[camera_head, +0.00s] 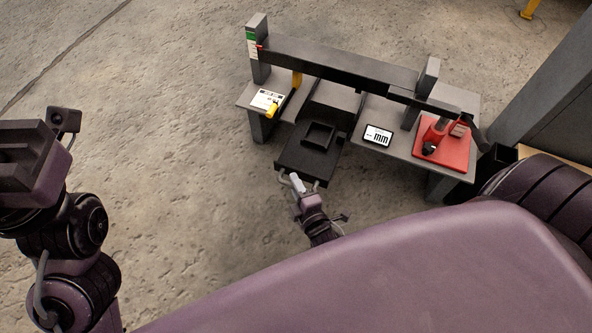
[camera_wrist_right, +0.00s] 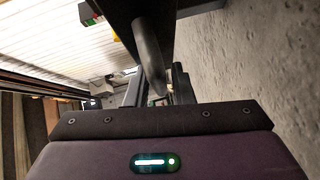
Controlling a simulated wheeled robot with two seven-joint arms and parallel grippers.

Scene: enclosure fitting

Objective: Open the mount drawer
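The mount drawer (camera_head: 290,163) is a black tray with a raised square frame in the middle of the grey bench. It sticks out well past the bench's front edge. Its handle (camera_head: 284,179) is a pale bar at the front; in the right wrist view a dark curved bar (camera_wrist_right: 148,50) runs down between my fingers. My right gripper (camera_head: 297,184) is at the handle, and its fingers (camera_wrist_right: 158,90) stand on both sides of the bar. Whether they press on it is unclear. My left gripper (camera_head: 30,160) is at the left edge, far from the bench, its fingers not clearly visible.
A long dark beam (camera_head: 340,67) spans the bench above the drawer. A white card with a yellow item (camera_head: 270,104) lies left, a small "mm" display (camera_head: 378,135) and a red fixture (camera_head: 445,148) right. A grey cabinet (camera_head: 545,85) stands far right. The floor left is clear.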

